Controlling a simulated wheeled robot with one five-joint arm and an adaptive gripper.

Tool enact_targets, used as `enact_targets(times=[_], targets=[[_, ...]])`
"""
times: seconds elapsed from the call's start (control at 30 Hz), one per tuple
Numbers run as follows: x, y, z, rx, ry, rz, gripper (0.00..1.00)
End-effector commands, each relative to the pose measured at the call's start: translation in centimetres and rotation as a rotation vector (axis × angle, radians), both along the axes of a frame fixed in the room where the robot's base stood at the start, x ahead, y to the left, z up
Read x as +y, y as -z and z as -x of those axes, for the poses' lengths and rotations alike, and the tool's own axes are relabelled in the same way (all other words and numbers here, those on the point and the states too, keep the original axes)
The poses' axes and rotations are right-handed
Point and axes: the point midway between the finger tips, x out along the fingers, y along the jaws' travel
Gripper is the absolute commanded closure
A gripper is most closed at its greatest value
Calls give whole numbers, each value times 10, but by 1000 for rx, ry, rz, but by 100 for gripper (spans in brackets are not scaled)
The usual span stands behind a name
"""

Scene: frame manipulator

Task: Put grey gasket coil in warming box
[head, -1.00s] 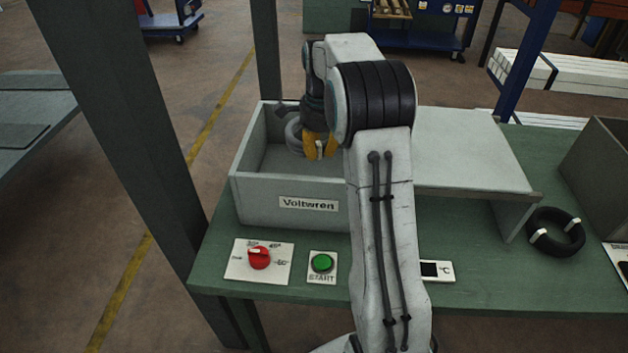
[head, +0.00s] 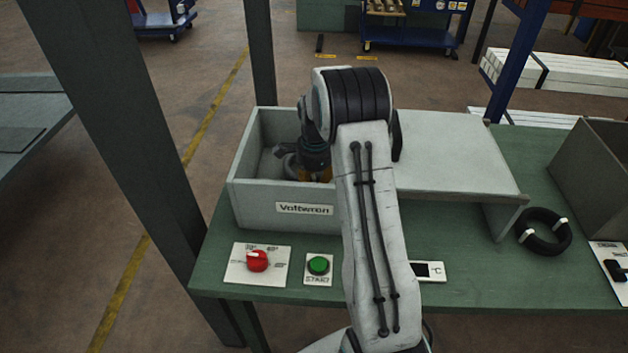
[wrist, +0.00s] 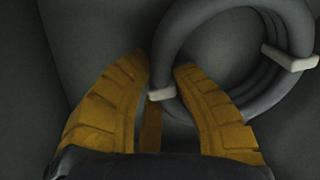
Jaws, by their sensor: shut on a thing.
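The grey gasket coil (wrist: 168,45) is a ring of several strands with white bands, seen in the wrist view. My gripper (wrist: 162,80) is shut on its near edge, by one white band, with a yellow finger on each side. In the head view my gripper (head: 318,178) is low inside the open left part of the grey warming box (head: 255,205), labelled Voltwren. The coil (head: 291,168) is partly hidden there behind my wrist. Grey box surfaces surround the coil in the wrist view; I cannot tell whether it touches the floor.
A grey lid panel (head: 450,155) extends over the right side. A black coil (head: 543,246) lies on the green table at the right, near another grey box (head: 590,180). A red dial (head: 257,261), green START button (head: 318,265) and display (head: 430,271) are in front.

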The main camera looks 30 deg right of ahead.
Motion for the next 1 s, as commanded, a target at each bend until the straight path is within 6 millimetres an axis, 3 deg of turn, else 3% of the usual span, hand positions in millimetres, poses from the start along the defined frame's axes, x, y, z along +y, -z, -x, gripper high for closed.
enact_targets(times=[0.33,0.37,0.57,1.0], targets=[[0,3,0,-1,0,0,100],[0,3,0,0,0,0,75],[0,2,0,0,0,0,57],[0,-8,0,-4,0,1,56]])
